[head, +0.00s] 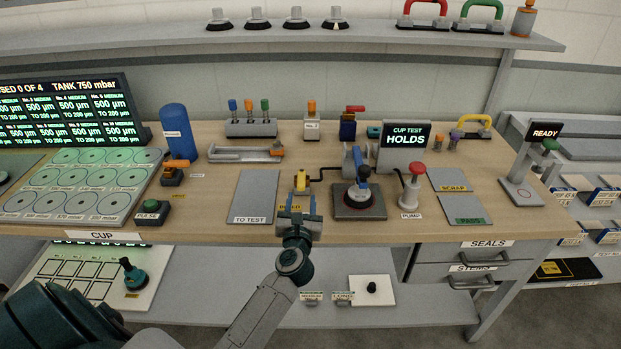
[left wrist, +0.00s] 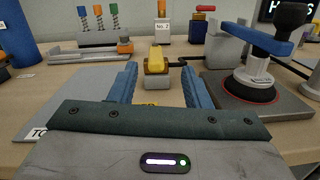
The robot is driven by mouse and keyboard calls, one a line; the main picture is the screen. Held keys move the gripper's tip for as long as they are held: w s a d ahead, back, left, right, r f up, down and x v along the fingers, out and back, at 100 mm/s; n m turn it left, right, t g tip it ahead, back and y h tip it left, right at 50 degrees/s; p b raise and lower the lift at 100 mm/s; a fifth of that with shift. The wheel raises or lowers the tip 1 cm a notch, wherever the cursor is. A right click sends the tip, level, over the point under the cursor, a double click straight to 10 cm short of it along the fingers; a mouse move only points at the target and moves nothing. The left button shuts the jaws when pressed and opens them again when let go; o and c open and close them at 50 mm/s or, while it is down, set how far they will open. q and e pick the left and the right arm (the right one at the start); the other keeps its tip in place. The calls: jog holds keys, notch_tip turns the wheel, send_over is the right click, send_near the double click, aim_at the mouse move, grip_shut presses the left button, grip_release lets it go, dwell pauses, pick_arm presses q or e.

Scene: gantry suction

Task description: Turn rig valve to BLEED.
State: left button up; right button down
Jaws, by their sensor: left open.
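The rig valve (head: 301,181) is a small grey block with a yellow lever, joined by a dark line to the test rig (head: 359,201) on its right. Its lever points roughly front to back. A label (head: 289,207) in front of it is partly covered by my gripper, so I cannot read it fully. My left gripper (head: 297,203) is open just in front of the valve. In the left wrist view the yellow lever (left wrist: 156,59) shows between and beyond the two blue fingers, with no visible contact. My right gripper is not in view.
A blue-handled suction cup (head: 360,190) stands on the rig plate. The pump (head: 411,188) with its red knob is farther right. The TO TEST pad (head: 254,197) is bare, left of my gripper. The gauge display (head: 404,142) reads CUP TEST HOLDS. An orange-handled valve (head: 175,170) sits farther left.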

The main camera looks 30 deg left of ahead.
pick_arm(q)
jog(key=shift+w+a+f+n+g, duration=0.35)
jog(key=shift+n+g, duration=0.05)
jog(key=shift+n, duration=0.5)
jog(key=p, duration=0.2)
send_near(302, 169)
jog(key=x, duration=0.5)
jog(key=shift+w+a+f, duration=0.1)
jog(key=shift+w+f, duration=0.1)
jog(key=shift+f, duration=0.1)
jog(key=shift+w+a, duration=0.3)
jog(key=shift+w, duration=0.2)
grip_shut()
